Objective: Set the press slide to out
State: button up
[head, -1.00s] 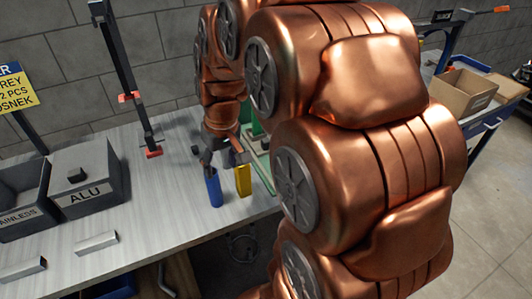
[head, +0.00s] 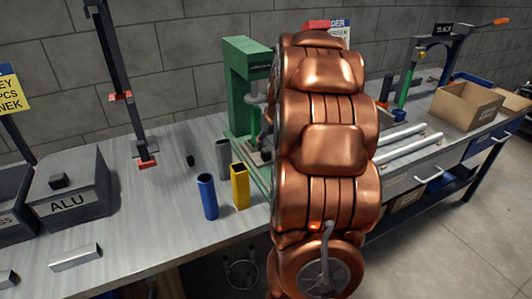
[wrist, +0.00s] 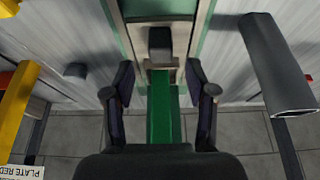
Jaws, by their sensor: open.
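The green press (head: 245,85) stands at the back of the bench in the head view, partly hidden by my arm. In the wrist view, what appears to be the press slide is a grey plate (wrist: 160,64) between pale rails, with a dark block (wrist: 160,42) on it. A green strip of the press (wrist: 163,110) runs below it in the picture. My gripper (wrist: 160,88) is open and empty, its fingers on either side of the green strip, close to the plate's near edge. Contact cannot be told. My arm hides the gripper in the head view.
Left of the press stand a grey tube (head: 223,157), a yellow tube (head: 240,187) and a blue tube (head: 208,197). A grey tube (wrist: 275,65) is right of my gripper in the wrist view. An ALU bin (head: 75,190) stands left. The bench front is largely clear.

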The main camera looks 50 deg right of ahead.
aim_at(266, 150)
jog(key=x, duration=0.5)
jog(key=shift+f, duration=0.35)
grip_shut()
dwell(0.3)
